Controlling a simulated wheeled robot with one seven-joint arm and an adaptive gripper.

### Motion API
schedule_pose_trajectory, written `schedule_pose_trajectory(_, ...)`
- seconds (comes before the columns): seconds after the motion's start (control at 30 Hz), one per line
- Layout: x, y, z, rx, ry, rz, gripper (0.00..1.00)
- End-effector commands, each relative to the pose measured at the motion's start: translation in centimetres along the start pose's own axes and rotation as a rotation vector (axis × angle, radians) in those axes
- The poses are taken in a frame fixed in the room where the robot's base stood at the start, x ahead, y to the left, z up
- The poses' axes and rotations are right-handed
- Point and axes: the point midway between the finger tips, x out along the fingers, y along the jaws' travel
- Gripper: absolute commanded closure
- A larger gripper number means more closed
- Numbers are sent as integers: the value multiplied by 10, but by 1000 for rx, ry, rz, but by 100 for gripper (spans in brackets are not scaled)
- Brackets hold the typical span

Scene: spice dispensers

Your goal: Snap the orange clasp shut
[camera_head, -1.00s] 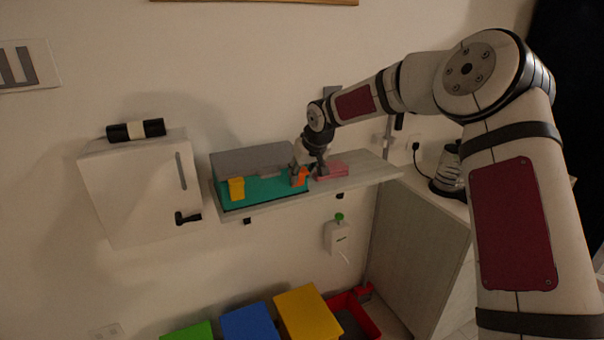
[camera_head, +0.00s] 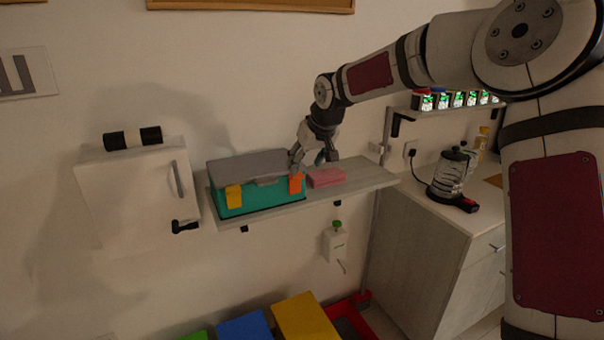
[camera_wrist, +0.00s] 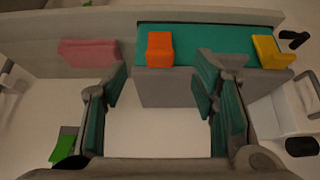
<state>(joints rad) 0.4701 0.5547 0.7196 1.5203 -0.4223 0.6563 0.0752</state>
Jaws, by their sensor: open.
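The teal toolbox (camera_head: 262,197) with a grey lid (camera_head: 248,168) stands on the wall shelf, its lid down. The orange clasp (camera_head: 296,184) is at the right of its front; it also shows in the wrist view (camera_wrist: 160,48). A yellow clasp (camera_head: 234,196) is at the left of the front and also shows in the wrist view (camera_wrist: 269,51). I cannot tell whether either clasp is latched. My gripper (camera_head: 313,163) is open and empty, close above and right of the orange clasp. In the wrist view, the clasp lies just beyond the gap between my fingertips (camera_wrist: 162,68).
A pink block (camera_head: 326,177) lies on the shelf (camera_head: 363,177) right of the toolbox. A white cabinet (camera_head: 128,195) hangs at the left. Blue (camera_head: 245,327) and yellow (camera_head: 305,318) bins stand below.

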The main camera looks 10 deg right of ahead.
Motion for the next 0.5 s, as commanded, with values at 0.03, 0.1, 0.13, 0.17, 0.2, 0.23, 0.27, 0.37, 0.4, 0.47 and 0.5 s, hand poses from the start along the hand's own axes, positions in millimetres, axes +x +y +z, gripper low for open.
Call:
schedule_pose_trajectory(0.03, -9, 1, 0, 1, 1, 3, 47)
schedule_pose_trajectory(0.1, -18, 1, 0, 1, -1, 2, 47)
schedule_pose_trajectory(0.13, -21, 1, 0, 0, 0, 2, 47)
schedule_pose_trajectory(0.17, -23, 1, 0, 0, 0, 2, 47)
schedule_pose_trajectory(0.2, -26, 1, 0, 1, 0, 2, 47)
schedule_pose_trajectory(0.23, -27, 1, 0, 1, -1, 1, 47)
schedule_pose_trajectory(0.27, -29, 1, 0, 1, -1, 1, 47)
schedule_pose_trajectory(0.37, -31, 0, 0, 1, -1, 0, 47)
schedule_pose_trajectory(0.4, -31, 0, 0, 1, -1, 0, 47)
schedule_pose_trajectory(0.47, -31, 0, 0, 1, -1, 0, 47)
schedule_pose_trajectory(0.5, -31, 0, 0, 0, -1, 0, 47)
